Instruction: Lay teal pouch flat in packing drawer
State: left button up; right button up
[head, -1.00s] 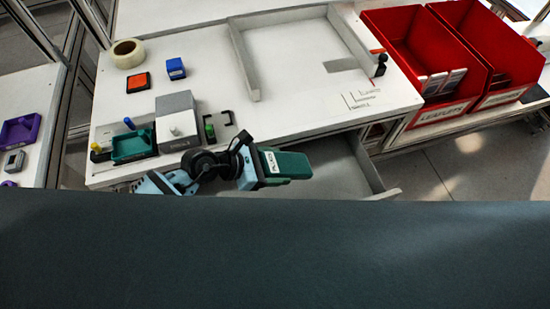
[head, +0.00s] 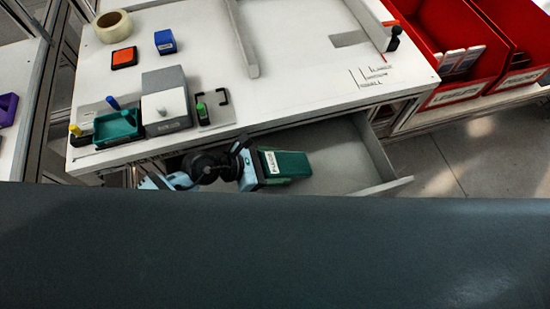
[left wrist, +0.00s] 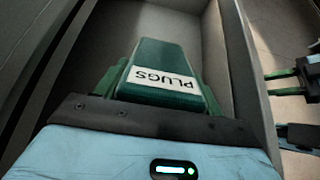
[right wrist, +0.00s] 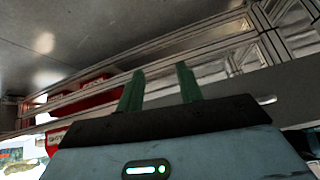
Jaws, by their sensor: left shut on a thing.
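The teal pouch (head: 287,164) has a white label, which reads PLUGS in the left wrist view (left wrist: 160,60). My left gripper (head: 264,168) is shut on the label end of the pouch, with a green finger on each side. The pouch is over the open packing drawer (head: 345,152), inside its outline in the head view. The drawer floor and side wall (left wrist: 236,60) show around it in the left wrist view. I cannot tell whether the pouch touches the floor. My right gripper (right wrist: 160,88) is open, with nothing between its fingers.
The white worktop (head: 300,75) lies above the drawer. On it are a grey block (head: 165,90), a green tray (head: 118,128), a tape roll (head: 113,26) and blue and orange pieces. Red bins (head: 440,35) stand at the right. A dark surface fills the head view's lower part.

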pick_arm(q)
jog(key=shift+f+b, duration=0.8)
jog(key=shift+f, duration=0.75)
jog(key=shift+f+b, duration=0.3)
jog(key=shift+f, duration=0.1)
pick_arm(e)
jog(key=f, duration=0.1)
jog(key=s+f, duration=0.1)
jog(key=shift+s+f, duration=0.2)
jog(key=shift+f, duration=0.1)
jog(key=shift+w, duration=0.1)
pick_arm(q)
jog(key=o, duration=0.8)
jog(key=shift+o, duration=1.4)
pick_arm(e)
jog(key=shift+a+g, duration=0.1)
jog(key=shift+g, duration=0.2)
jog(key=shift+f, duration=0.1)
pick_arm(q)
jog(key=shift+a, duration=0.1)
